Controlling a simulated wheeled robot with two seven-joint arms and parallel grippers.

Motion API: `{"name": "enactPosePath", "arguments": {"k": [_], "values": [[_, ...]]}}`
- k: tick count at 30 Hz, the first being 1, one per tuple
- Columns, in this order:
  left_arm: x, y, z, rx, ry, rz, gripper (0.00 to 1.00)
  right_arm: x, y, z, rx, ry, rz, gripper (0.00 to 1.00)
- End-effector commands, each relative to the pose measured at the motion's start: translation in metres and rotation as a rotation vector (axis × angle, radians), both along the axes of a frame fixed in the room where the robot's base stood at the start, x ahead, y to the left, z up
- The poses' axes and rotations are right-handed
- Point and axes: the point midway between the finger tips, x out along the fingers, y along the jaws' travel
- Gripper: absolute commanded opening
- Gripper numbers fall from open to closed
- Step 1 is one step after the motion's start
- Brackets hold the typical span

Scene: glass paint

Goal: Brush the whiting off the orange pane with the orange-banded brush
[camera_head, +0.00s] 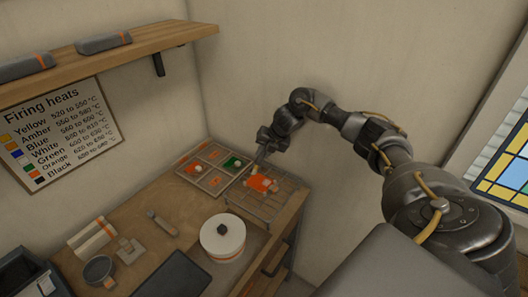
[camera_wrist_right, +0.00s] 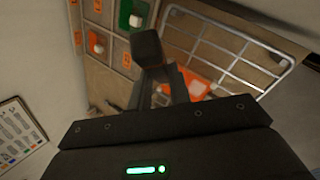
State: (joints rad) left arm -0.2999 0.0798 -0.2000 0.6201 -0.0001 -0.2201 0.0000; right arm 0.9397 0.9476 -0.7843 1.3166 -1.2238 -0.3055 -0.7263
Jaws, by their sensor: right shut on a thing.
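The orange pane (camera_head: 262,183) lies on a wire rack (camera_head: 243,203) at the back right of the bench. Pale patches show on it. In the right wrist view the pane (camera_wrist_right: 198,88) is partly hidden behind my fingers. My right gripper (camera_head: 264,152) is over the rack's back left corner, close to the pane. My left gripper is not in view.
A compartment tray (camera_head: 212,181) with orange and green pieces stands left of the rack. A white lidded pot (camera_head: 222,237) is in front. A small tool (camera_head: 160,222), a dark round dish (camera_head: 98,269) and a striped cloth (camera_head: 92,236) lie left.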

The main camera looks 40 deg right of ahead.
Motion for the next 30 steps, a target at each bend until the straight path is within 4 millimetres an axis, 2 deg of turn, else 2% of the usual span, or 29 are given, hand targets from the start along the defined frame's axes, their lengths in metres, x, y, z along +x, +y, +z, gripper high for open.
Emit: {"name": "enactPosePath", "arguments": {"k": [3,30], "values": [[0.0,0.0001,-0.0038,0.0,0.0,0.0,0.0,-0.0001,-0.0001,-0.0052,0.0,0.0,0.0,0.0],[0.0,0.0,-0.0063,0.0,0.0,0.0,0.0,0.0002,0.0001,-0.0094,0.0,0.0,0.0,0.0]]}}
